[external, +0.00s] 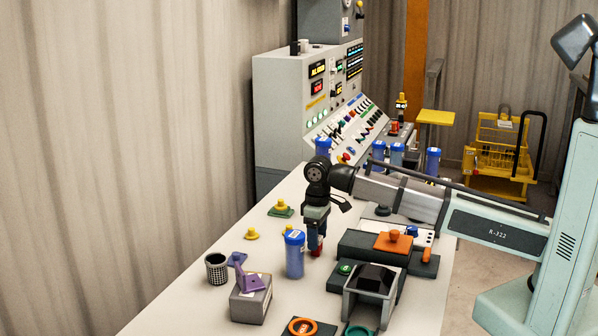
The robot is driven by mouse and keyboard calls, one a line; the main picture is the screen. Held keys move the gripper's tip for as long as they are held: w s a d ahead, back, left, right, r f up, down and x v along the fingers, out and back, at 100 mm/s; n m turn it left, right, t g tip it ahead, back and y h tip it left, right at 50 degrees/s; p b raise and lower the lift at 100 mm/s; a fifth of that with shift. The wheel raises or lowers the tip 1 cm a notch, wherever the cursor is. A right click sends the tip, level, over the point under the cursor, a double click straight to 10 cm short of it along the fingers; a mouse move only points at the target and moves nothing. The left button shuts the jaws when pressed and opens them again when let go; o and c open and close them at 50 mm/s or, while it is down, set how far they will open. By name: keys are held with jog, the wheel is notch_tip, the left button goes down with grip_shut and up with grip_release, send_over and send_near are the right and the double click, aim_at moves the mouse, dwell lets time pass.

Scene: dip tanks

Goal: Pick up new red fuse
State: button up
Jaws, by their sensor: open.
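A small red piece (317,252), which looks like the red fuse, stands on the white table just right of a blue lidded canister. My gripper (315,240) points straight down over it. The fingers are open, and their tips are at or around the top of the red piece. The fingers cover its upper part, and I cannot tell whether they touch it.
The blue canister (294,256) stands close left of my gripper. A grey box with a purple lever (250,298), a mesh cup (216,268) and yellow knobs (281,208) are further left. A dark fixture with an orange plate (393,243) is close right.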

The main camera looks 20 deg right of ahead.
jog(key=shift+f, duration=1.6)
jog(key=c, duration=1.1)
